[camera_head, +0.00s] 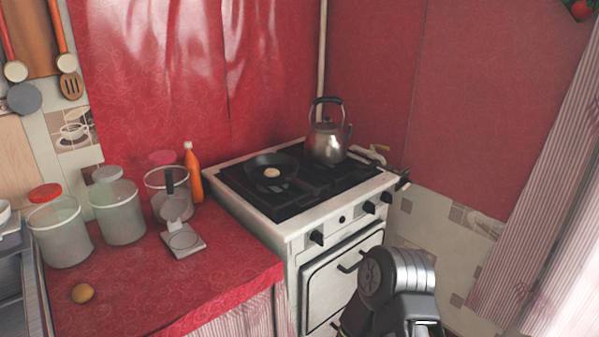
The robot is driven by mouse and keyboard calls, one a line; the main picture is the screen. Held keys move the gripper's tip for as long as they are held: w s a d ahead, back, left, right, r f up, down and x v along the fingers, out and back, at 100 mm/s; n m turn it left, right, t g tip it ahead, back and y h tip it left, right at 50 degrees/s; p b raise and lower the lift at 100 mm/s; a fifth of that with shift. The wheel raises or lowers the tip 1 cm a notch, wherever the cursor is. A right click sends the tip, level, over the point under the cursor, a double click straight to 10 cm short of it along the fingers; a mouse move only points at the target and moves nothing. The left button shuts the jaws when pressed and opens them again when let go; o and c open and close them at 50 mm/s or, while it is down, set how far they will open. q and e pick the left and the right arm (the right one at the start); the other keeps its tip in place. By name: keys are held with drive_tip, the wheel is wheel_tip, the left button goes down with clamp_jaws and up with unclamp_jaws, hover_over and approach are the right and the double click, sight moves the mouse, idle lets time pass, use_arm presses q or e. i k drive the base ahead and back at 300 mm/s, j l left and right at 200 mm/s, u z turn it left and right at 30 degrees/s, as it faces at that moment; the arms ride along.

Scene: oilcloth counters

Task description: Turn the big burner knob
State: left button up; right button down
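The white stove (285,229) stands in the corner with a row of dark knobs on its front panel. The left knob (317,238) looks largest from here. A small round dark knob or button (342,219) sits to its right, then two more dark knobs (369,207) and (386,197). I cannot tell for sure which is the big burner knob, or how far any is turned. A grey jointed link of my arm rises at the bottom, right of the oven door, apart from the knobs. No fingers of either gripper show.
A black pan (258,164) with an egg-like item and a metal kettle (327,146) stand on the stove. The red counter (140,290) at left holds jars, an orange bottle (193,174), a small scale (184,241) and an egg (82,293). An oven handle (350,263) sticks out below the knobs.

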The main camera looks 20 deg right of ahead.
sight(369, 207)
drive_tip(key=z, duration=1.2)
drive_tip(key=i+l, duration=0.25)
drive_tip(key=l, duration=0.15)
drive_tip(key=i+l, duration=0.25)
drive_tip(key=l, duration=0.15)
drive_tip(key=i+l, duration=0.25)
drive_tip(key=l, duration=0.2)
drive_tip(key=i+l, duration=0.2)
drive_tip(key=l, duration=0.2)
drive_tip(key=i+l, duration=0.25)
drive_tip(key=l, duration=0.15)
drive_tip(key=i+l, duration=0.25)
drive_tip(key=l, duration=0.15)
